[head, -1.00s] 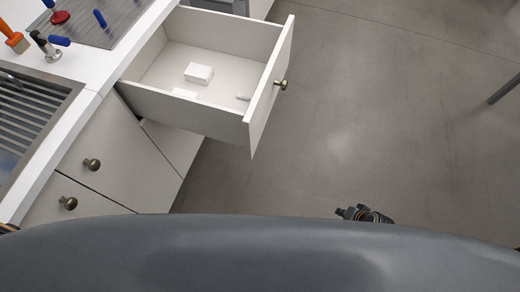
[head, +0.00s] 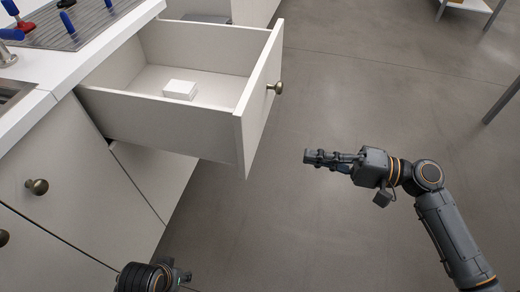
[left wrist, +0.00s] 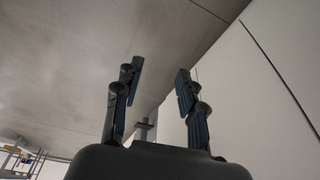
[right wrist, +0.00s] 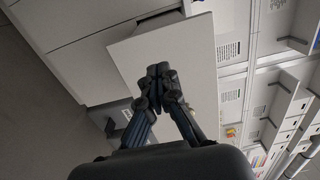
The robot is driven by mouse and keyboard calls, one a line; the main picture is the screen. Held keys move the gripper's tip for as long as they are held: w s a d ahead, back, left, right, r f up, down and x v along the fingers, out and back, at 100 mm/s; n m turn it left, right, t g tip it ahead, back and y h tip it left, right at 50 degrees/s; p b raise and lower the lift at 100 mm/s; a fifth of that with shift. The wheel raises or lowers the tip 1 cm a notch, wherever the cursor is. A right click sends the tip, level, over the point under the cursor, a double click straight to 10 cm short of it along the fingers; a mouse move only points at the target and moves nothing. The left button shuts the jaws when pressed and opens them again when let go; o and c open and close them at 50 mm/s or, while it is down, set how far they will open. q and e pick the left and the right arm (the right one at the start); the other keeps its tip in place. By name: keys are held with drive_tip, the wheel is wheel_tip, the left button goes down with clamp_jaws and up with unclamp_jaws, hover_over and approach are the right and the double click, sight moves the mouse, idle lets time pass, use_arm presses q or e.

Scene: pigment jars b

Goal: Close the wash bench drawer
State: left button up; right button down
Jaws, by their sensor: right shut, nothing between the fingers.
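The wash bench drawer (head: 165,117) is pulled far out of the white bench, with a small white box (head: 180,90) inside. Its front panel (head: 258,105) carries a round brass knob (head: 275,88). My right gripper (head: 306,157) is shut and empty. It is apart from the drawer front, to its right and lower in the head view. In the right wrist view, the drawer front (right wrist: 188,50) lies beyond the shut fingertips (right wrist: 158,72). My left gripper (left wrist: 160,70) is open and empty; only part of that arm shows at the bottom of the head view.
The bench top (head: 105,45) holds a ribbed grey mat (head: 85,25) with blue-handled tools. Closed bench fronts with brass knobs (head: 37,187) are at left. Grey floor (head: 390,90) is free right of the drawer. A table leg (head: 502,100) stands at far right.

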sight(248, 145)
use_arm(q)
drive_tip(key=x, duration=0.2)
drive_tip(key=shift+s+d+f+p, duration=0.1)
drive_tip(key=shift+s+f+p, duration=0.1)
drive_tip(key=shift+f+p, duration=0.2)
use_arm(e)
drive_tip(key=x, duration=1.2)
drive_tip(key=shift+w+f, duration=0.1)
drive_tip(key=shift+a, duration=0.1)
